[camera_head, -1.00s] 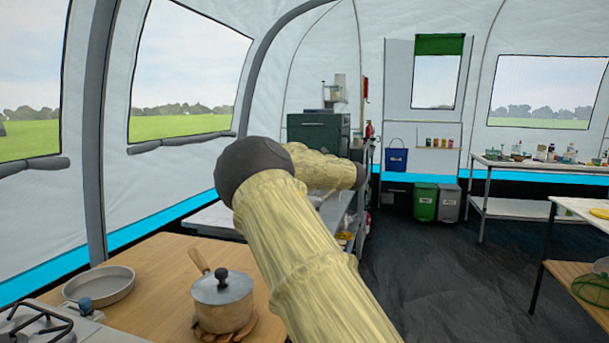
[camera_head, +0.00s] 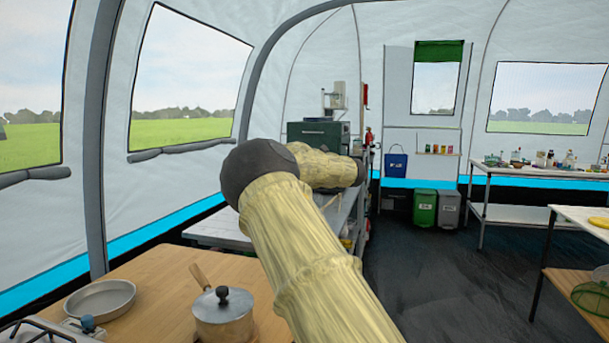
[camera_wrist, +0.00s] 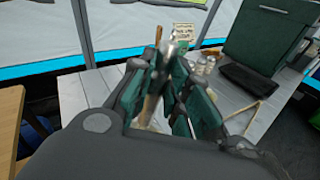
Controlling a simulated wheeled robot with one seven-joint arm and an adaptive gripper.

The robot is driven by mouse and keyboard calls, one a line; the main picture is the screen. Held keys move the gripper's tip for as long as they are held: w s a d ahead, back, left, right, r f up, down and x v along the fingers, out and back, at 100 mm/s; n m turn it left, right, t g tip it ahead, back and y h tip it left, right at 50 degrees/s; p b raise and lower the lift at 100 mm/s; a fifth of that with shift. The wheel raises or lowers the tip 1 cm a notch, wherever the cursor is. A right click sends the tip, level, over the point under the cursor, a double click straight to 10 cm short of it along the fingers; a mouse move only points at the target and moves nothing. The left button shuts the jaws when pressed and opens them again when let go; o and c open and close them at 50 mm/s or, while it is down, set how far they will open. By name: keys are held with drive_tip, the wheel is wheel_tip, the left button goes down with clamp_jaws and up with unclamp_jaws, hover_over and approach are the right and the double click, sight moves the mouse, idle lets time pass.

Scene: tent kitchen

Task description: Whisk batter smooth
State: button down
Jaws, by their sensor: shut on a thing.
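My gripper (camera_wrist: 166,88) shows in the wrist view with its dark green-padded fingers closed around a slim, shiny grey utensil (camera_wrist: 168,48). The utensil stands up between the fingers and is blurred. I cannot tell for sure whether it is a whisk. A thin brown stick-like shape (camera_wrist: 151,92) shows beside it, and I cannot tell whether it is part of the same thing. In the head view my yellow-sleeved arm reaches forward and hides the gripper. I make out no bowl of batter in either view.
A lidded pot (camera_head: 222,314) and a shallow pan (camera_head: 100,300) stand on the wooden counter (camera_head: 150,272) beside a stove. A grey slatted table (camera_wrist: 82,98) is beyond my gripper, with a green box (camera_wrist: 272,35) on it. Bins (camera_head: 425,206) stand at the back; dark floor is open at right.

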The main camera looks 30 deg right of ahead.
drive_tip(key=shift+w+d+r+p, duration=0.15)
drive_tip(key=shift+r+p, duration=0.35)
drive_tip(key=shift+r, duration=0.5)
drive_tip(key=shift+w+d+r+p, duration=0.15)
drive_tip(key=shift+r+p, duration=0.35)
drive_tip(key=shift+r, duration=0.45)
drive_tip(key=shift+s+r+p, duration=0.1)
drive_tip(key=shift+r+p, duration=1.15)
drive_tip(key=shift+r, duration=1.25)
